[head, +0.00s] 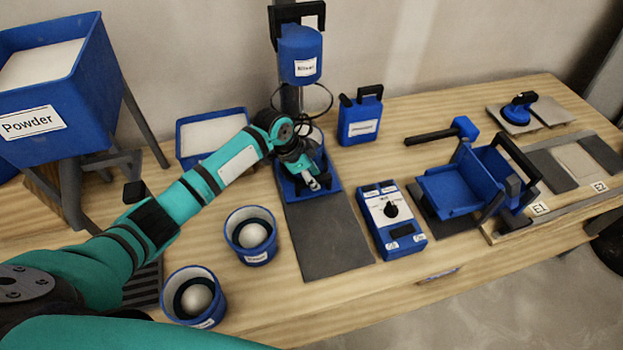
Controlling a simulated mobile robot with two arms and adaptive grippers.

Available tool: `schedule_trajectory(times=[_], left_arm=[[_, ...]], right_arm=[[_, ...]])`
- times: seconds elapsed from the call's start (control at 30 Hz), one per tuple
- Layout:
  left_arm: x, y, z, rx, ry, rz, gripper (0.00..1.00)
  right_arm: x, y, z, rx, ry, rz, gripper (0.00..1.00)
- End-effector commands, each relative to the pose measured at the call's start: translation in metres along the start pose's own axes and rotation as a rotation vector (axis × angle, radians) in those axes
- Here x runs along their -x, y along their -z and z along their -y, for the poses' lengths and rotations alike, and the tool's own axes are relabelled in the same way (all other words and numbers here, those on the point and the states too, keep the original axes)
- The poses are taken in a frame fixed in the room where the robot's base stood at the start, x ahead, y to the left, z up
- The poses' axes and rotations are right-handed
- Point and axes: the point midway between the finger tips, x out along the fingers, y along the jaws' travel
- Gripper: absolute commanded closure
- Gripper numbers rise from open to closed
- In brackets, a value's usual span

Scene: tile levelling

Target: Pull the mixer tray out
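The mixer (300,52) stands at the back middle of the table, a blue labelled head on a grey post. The blue mixer tray (330,187) sits at its foot, at the back end of a dark grey mat (328,240). My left gripper (318,183) reaches over the tray from the left, fingers pointing down near its front part. It hides much of the tray and of what stands on it. Whether the fingers touch or grip the tray cannot be told. My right gripper is not in view.
A control box (391,219) stands right of the mat, with a blue tipping tray (460,190) farther right. A blue can (360,116) is behind. Two blue buckets (251,252) (208,322) and a powder hopper (50,60) are at left. The mat is clear in front.

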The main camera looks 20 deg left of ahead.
Motion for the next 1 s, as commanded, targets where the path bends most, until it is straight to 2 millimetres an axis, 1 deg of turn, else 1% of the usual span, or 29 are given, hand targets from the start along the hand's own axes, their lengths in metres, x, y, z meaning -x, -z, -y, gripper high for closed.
schedule_trajectory(times=[0.1, 0.33, 0.77, 0.87, 0.97, 1.0], left_arm=[[0.001, 0.000, 0.000, 0.000, 0.000, 0.000, 0.69], [0.000, 0.000, 0.000, 0.000, 0.000, -0.001, 0.99], [0.001, 0.001, -0.002, 0.000, 0.000, -0.001, 1.00], [0.003, 0.002, -0.009, -0.001, -0.001, -0.002, 1.00], [0.005, 0.003, -0.022, 0.000, -0.005, -0.001, 1.00], [0.006, 0.003, -0.029, -0.002, -0.006, 0.000, 1.00]], right_arm=[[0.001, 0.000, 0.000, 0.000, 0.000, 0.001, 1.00], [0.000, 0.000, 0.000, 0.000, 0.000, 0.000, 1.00], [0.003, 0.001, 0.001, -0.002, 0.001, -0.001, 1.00], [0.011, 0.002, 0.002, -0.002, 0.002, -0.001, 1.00], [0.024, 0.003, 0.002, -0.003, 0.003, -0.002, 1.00], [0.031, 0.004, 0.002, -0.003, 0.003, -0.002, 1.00]])
